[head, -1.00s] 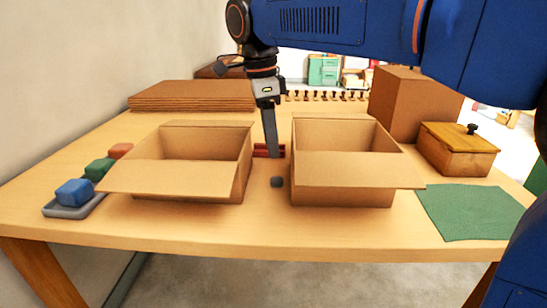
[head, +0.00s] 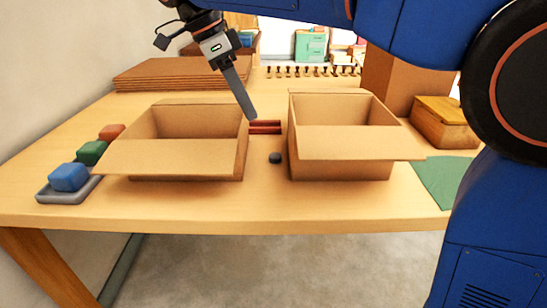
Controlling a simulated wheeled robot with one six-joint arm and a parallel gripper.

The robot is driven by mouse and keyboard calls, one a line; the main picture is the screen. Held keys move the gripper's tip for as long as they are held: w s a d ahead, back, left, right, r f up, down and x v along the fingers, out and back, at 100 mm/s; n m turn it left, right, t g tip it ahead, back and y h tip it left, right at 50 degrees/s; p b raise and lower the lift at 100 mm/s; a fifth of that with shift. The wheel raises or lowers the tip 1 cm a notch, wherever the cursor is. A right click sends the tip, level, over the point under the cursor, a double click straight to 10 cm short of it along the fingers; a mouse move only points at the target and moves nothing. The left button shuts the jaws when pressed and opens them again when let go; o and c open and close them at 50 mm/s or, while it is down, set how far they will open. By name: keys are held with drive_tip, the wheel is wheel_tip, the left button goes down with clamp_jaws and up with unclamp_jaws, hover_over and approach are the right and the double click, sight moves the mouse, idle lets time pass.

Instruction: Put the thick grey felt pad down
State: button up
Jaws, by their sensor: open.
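A small dark grey piece (head: 275,158), which looks like the felt pad, lies on the table in the gap between two open cardboard boxes. Nothing holds it. My gripper (head: 250,115) is tilted, its fingers pointing down and right, above the right rim of the left box (head: 190,158). It is open, and I see nothing in it. The fingers overlap in this view, so the gap between them is hard to see. The right box (head: 345,160) stands on the other side of the grey piece.
Red bars (head: 265,127) lie behind the grey piece. Blue (head: 69,177), green (head: 91,152) and red (head: 112,132) blocks line the left, the blue one on a grey tray (head: 50,193). Cardboard sheets (head: 180,75), a wooden box (head: 440,125) and green cloth (head: 440,178) surround. The front strip is clear.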

approach(275, 155)
drive_tip(key=x, duration=0.2)
drive_tip(key=shift+a+f, duration=0.15)
drive_tip(key=shift+f, duration=0.2)
drive_tip(key=shift+x, duration=2.6)
drive_tip(key=shift+r, duration=0.1)
drive_tip(key=c, duration=1.2)
drive_tip(key=shift+r, duration=0.1)
wheel_tip(275, 155, up, 18)
